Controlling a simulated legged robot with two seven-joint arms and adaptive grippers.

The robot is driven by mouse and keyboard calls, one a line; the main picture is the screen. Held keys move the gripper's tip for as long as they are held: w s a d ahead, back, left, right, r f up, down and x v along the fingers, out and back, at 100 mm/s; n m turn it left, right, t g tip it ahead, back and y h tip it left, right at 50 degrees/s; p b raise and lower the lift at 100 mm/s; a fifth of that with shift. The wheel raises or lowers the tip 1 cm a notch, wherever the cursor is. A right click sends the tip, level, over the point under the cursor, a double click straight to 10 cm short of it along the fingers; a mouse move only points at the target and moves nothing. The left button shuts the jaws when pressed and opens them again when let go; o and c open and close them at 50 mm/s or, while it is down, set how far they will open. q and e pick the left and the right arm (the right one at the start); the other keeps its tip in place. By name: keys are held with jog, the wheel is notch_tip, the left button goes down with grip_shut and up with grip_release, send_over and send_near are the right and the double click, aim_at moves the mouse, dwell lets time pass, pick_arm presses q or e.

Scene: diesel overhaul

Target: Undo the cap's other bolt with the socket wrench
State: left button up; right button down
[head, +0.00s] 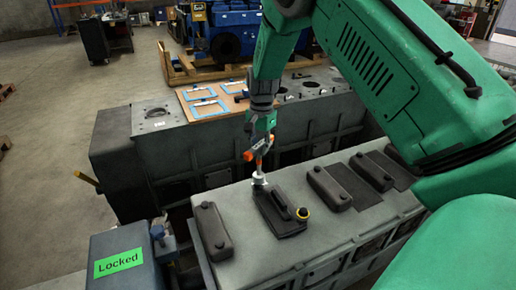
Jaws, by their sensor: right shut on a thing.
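My right gripper (262,140), at the end of a green arm, is shut on the socket wrench (258,163), which has orange parts and a pale metal lower end. The wrench stands roughly upright, its lower end at the far left end of the dark cap (272,208) on the grey engine block (238,200). Whether the socket sits on a bolt there is too small to tell. My left gripper is not in view.
Other dark covers (211,231) lie along the block top on both sides of the cap. Behind, a second grey block carries a brown board (213,107) with blue frames.

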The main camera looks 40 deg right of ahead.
jog(key=shift+a, duration=0.1)
jog(key=shift+a+r, duration=0.1)
jog(key=shift+a, duration=0.2)
jog(key=shift+d, duration=0.35)
